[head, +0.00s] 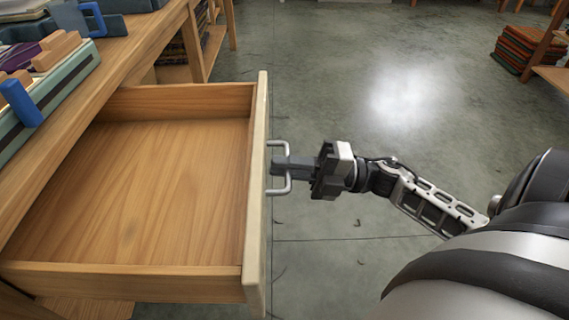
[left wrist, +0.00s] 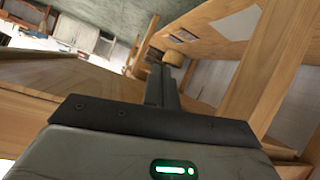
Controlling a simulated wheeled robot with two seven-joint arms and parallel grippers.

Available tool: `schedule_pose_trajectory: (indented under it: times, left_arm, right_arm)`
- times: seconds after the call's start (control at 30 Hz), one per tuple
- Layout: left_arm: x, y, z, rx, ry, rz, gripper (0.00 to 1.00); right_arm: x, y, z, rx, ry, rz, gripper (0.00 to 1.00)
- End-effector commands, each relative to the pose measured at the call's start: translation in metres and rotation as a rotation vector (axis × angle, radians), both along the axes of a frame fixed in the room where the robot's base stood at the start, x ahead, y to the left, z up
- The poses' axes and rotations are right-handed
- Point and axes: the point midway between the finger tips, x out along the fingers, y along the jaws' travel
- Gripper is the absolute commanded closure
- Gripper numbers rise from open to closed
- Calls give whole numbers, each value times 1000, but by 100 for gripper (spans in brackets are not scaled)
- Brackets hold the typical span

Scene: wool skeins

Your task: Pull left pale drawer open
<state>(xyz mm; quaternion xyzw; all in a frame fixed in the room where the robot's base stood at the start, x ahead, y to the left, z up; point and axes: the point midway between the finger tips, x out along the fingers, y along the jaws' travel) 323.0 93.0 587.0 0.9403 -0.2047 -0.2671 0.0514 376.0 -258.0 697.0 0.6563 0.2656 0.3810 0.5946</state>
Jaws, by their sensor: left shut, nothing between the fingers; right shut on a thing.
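The pale-fronted drawer (head: 256,215) is pulled well out from the wooden bench in the head view. Its inside is bare wood and empty. A metal bar handle (head: 288,183) stands out from the drawer front. My right gripper (head: 290,167) is shut on the handle, its fingers reaching to the bar from the right. My left gripper (left wrist: 168,85) shows only in the left wrist view, its fingers together with nothing between them, near wooden frame parts. The left arm is not in the head view.
The bench top (head: 120,55) holds a pale green tray (head: 60,90), wooden blocks and blue pieces at the left. Folded stacks (head: 525,48) sit by a wooden shelf at the far right. The grey floor (head: 340,90) right of the drawer is clear.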

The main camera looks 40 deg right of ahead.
Motion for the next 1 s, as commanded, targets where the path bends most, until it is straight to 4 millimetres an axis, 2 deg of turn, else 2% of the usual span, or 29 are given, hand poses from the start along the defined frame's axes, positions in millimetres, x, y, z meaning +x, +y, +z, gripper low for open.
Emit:
schedule_pose_trajectory:
  times: [0.3,0.33,0.37,0.4,0.83,1.0]
  left_arm:
    - [0,0,1,-1,-3,1,100]
    - [0,0,1,-1,-3,1,100]
    - [0,0,1,-1,-3,1,100]
    - [0,0,1,-1,-4,1,100]
    - [0,0,2,-3,-3,0,100]
    - [0,0,3,-1,-2,0,100]
  right_arm:
    - [0,-2,1,-1,-2,-3,100]
    - [0,-2,1,-1,-2,-4,84]
    - [0,-2,1,-1,-2,-4,76]
    - [0,-2,1,-1,-2,-3,73]
    - [-1,-2,0,-1,0,-2,73]
    - [-12,-17,-4,-2,4,-4,73]
